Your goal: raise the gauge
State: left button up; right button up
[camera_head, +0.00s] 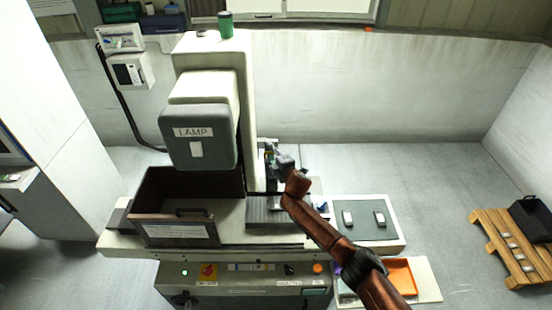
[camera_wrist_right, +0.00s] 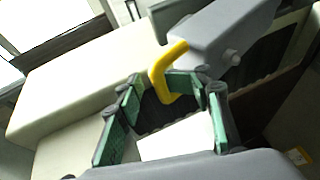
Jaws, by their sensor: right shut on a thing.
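My right gripper (camera_head: 284,163) is over the machine bed, right of the lamp head. In the wrist view, the right gripper (camera_wrist_right: 168,90) has its green-padded fingers at a yellow curved handle (camera_wrist_right: 157,76), shut on it. The handle joins a grey block-shaped body (camera_wrist_right: 218,38) with a small round knob on its side. This looks like the gauge, but no label confirms it. In the head view my gripper mostly hides it, and I cannot tell whether it touches a surface beneath. My left gripper is not in view.
A grey-topped tray (camera_head: 362,222) with two small pieces and an orange tray (camera_head: 401,277) lie at right. A wooden pallet (camera_head: 508,250) stands far right.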

jog(key=v, duration=1.1)
jog(key=shift+s, duration=0.4)
jog(key=shift+r, duration=0.1)
